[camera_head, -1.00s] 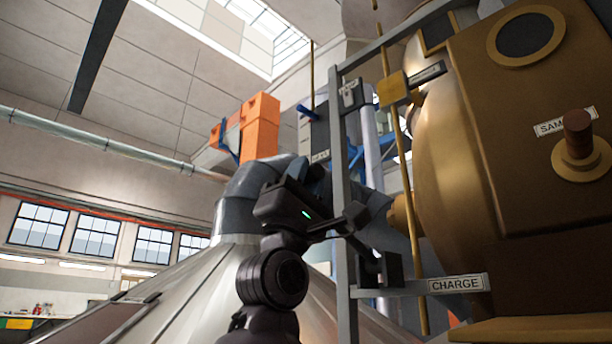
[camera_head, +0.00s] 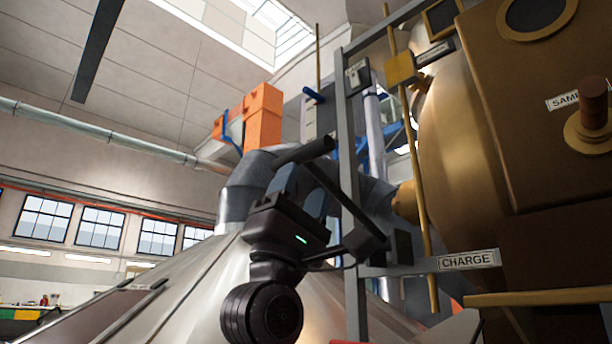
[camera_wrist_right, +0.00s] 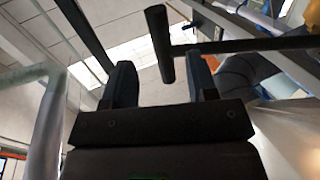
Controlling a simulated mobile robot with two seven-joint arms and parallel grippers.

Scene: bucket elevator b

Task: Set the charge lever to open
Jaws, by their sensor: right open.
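The charge lever has a dark round handle (camera_head: 304,151) at the upper end of a thin black arm (camera_head: 345,205). The arm slants down right to a dark block (camera_head: 368,243) on the grey frame, left of the CHARGE label (camera_head: 468,260). My right gripper (camera_head: 302,182) is open and points up, its fingers just below the handle in the head view. In the right wrist view, the handle (camera_wrist_right: 160,42) shows between the two open fingers, its near end around fingertip height. I cannot tell whether they touch. My left gripper is out of view.
The grey upright frame (camera_head: 351,130) stands right of my gripper. A brass rod (camera_head: 408,130) and the brass machine body (camera_head: 460,150) are further right. A blue-handled lever (camera_head: 312,95) sits above. A metal cone (camera_head: 190,290) and grey pipe (camera_head: 240,190) are behind.

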